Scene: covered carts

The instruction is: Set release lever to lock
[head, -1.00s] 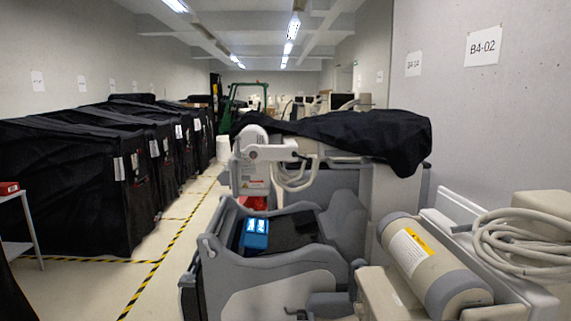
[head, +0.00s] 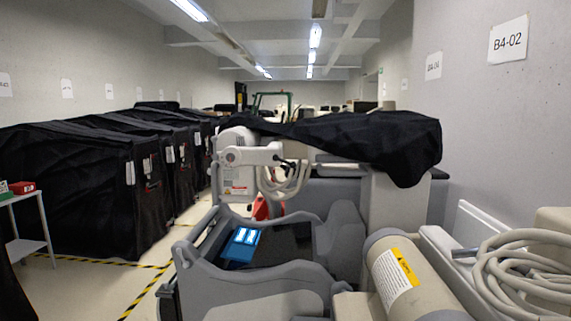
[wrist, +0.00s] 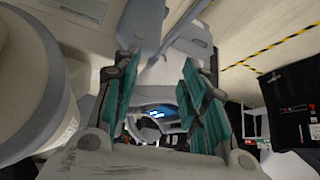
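A grey wheeled machine (head: 265,272) stands in front of me in the head view, with a lit blue screen (head: 241,245) on its console. I cannot make out a release lever for certain in either view. My gripper (wrist: 161,70) shows only in the wrist view. Its two teal-padded fingers are apart, with nothing held between them. A lit blue screen (wrist: 157,112) shows beyond the gap between the fingers. Pale and grey machine parts lie past the fingertips, apart from them as far as I can tell.
A beige cylinder (head: 408,281) with a yellow label and a coiled pale cable (head: 525,262) are close on the right. Black covered carts (head: 75,190) line the left. A taped floor aisle (head: 145,285) runs between.

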